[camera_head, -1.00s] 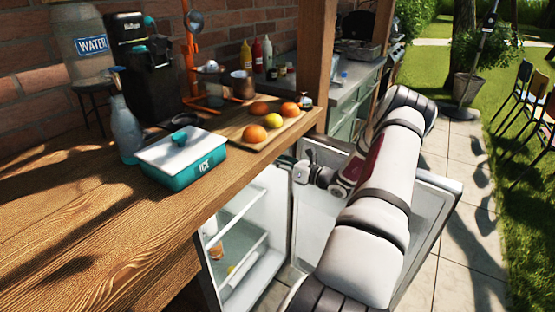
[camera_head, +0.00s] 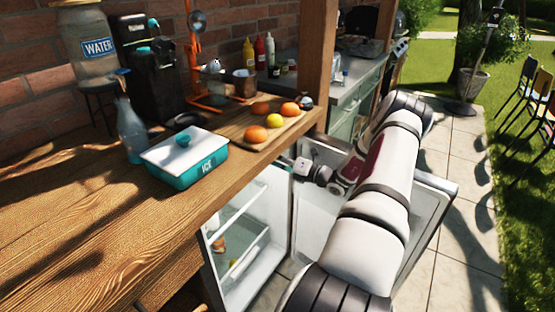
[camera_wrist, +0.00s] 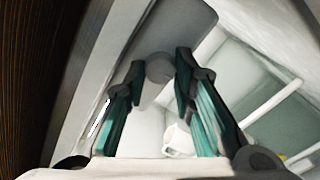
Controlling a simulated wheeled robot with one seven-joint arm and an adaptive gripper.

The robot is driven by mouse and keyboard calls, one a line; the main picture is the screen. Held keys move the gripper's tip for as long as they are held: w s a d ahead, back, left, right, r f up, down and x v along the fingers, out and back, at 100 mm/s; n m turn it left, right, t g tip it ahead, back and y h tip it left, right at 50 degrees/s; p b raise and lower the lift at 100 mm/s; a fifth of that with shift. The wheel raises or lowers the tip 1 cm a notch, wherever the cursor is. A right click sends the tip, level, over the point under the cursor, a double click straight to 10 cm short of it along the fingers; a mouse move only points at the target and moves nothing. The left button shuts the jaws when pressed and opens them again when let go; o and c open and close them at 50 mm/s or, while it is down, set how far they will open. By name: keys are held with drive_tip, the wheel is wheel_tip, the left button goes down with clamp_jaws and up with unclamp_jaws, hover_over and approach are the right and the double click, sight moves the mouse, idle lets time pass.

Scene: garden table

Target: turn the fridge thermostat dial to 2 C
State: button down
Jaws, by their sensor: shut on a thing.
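The fridge (camera_head: 262,235) stands open under the wooden counter, with its door (camera_head: 425,235) swung out to the right. In the wrist view, the thermostat dial (camera_wrist: 160,68) is a round grey knob inside the fridge, near the top. My gripper (camera_wrist: 161,82) has its two dark, teal-padded fingers on either side of the dial and is shut on it. In the head view, my gripper (camera_head: 300,165) reaches in at the fridge's upper edge; the dial is hidden there. No scale or number on the dial is readable.
Shelves (camera_head: 240,228) with a few small items lie inside the fridge. Above, the counter holds a teal ice box (camera_head: 200,170), a fruit board (camera_head: 268,140) and a bottle (camera_head: 130,130). A wooden post (camera_head: 322,60) rises close to my arm.

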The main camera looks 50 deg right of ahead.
idle(0.5)
drive_tip(key=c, duration=1.3)
unclamp_jaws()
drive_tip(key=shift+c, duration=0.2)
